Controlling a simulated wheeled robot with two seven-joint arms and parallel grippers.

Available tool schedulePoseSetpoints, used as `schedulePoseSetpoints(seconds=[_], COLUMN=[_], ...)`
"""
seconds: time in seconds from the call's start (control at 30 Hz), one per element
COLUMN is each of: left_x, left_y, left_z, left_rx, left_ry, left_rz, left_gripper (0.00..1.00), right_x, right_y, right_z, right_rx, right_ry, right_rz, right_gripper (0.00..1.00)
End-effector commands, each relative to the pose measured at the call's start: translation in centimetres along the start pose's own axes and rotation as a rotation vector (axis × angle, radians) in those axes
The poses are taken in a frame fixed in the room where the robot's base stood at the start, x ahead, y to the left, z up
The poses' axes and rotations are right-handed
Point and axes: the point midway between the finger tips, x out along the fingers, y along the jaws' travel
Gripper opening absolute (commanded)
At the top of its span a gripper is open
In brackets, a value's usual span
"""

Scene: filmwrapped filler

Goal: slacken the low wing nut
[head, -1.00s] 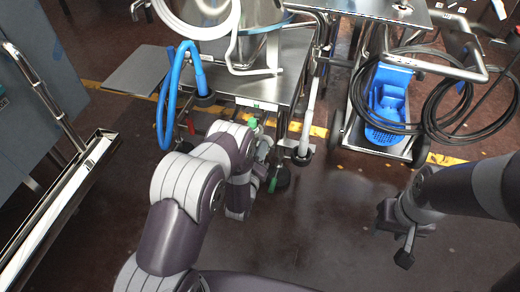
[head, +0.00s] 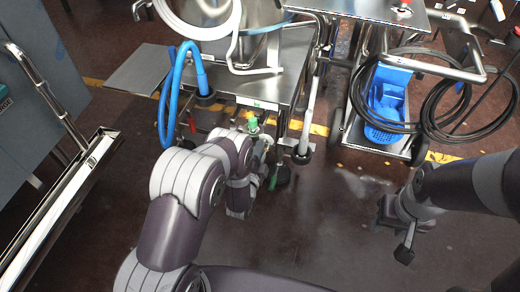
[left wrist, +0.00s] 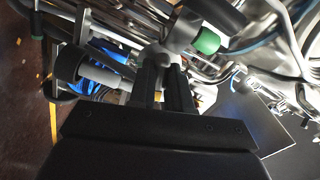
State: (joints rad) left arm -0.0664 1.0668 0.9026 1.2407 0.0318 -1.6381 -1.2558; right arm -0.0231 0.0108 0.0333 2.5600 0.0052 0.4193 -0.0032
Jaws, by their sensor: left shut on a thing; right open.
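My left gripper (left wrist: 167,88) is at the low metal fittings under the steel cart. In the left wrist view its two dark fingers are close together at a pale metal fitting (left wrist: 172,52). The low wing nut is mostly hidden by the fingers, and its outline cannot be made out. A green-collared dark handle (left wrist: 207,42) is just right of the fingertips. In the head view the left gripper (head: 262,152) is largely behind my wrist, near a green part (head: 252,125). My right gripper (head: 397,228) is open and empty above the floor.
The steel cart (head: 290,62) carries a metal vessel. A blue hose (head: 163,110) hangs on its left. A trolley with a blue bin (head: 385,100) and black coiled hoses (head: 437,120) stands right. A metal-framed unit (head: 75,200) stands left. The middle floor is clear.

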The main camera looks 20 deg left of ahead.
Motion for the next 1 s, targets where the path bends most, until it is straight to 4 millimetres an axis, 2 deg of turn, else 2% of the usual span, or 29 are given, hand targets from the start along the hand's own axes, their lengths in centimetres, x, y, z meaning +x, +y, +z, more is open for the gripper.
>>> schedulePoseSetpoints(seconds=[0.6, 1.0], left_x=[0.3, 0.33], left_y=[-0.12, -0.04], left_z=[-0.1, -0.17], left_rx=[-0.576, -0.847], left_ry=[0.002, 0.004], left_rz=[-0.01, -0.011], left_gripper=[0.0, 0.0], right_x=[-0.66, -0.88], right_y=[0.0, 0.0], right_z=[-0.08, -0.1], right_rx=[0.0, 0.0], right_ry=[0.0, 0.0], right_rz=[0.0, 0.0], right_gripper=[0.43, 0.43])
